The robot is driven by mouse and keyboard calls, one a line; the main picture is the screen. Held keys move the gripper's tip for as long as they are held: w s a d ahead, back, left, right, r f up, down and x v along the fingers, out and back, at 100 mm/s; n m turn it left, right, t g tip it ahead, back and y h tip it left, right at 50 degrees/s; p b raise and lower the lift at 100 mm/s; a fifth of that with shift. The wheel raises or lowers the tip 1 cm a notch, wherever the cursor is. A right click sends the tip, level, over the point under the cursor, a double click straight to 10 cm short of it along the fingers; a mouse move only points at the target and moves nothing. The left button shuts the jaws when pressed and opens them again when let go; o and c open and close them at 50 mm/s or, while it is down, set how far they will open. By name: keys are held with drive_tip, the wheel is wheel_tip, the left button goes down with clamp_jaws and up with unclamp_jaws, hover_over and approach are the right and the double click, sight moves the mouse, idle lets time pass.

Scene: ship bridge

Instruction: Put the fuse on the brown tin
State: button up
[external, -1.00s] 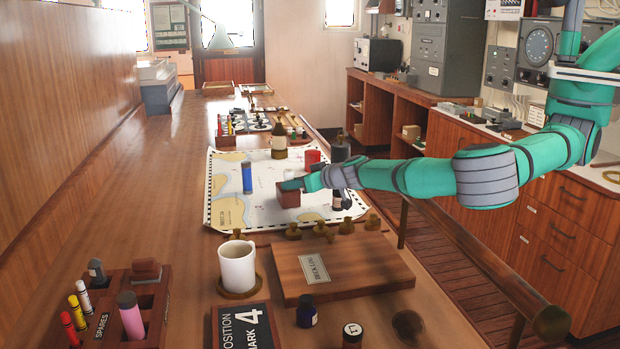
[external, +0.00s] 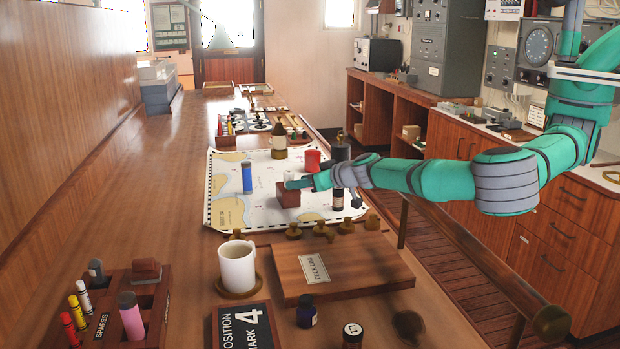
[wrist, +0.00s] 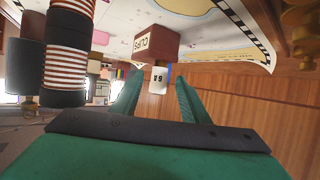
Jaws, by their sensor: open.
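The brown tin (external: 288,199) stands on the chart. In the wrist view, which is upside down, the tin (wrist: 152,42) bears a "CLIPS" label. The white fuse (external: 291,175), marked 5A, stands upright on top of the tin. It also shows in the wrist view (wrist: 158,86), where it meets the tin's top face. My gripper (external: 301,182) reaches in from the right at the height of the tin's top. Its two fingers (wrist: 159,92) are open and apart, one on each side of the fuse in the picture, with gaps between.
A blue cylinder (external: 247,177) stands left of the tin and a red cup (external: 312,160) behind it. Dark bottles (external: 338,198) stand close to my arm. A wooden box (external: 345,270), a white mug (external: 237,265) and brass pieces (external: 346,226) are in front.

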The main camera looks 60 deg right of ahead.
drive_tip(key=v, duration=0.8)
drive_tip(key=shift+s, duration=0.15)
drive_tip(key=shift+r, duration=0.1)
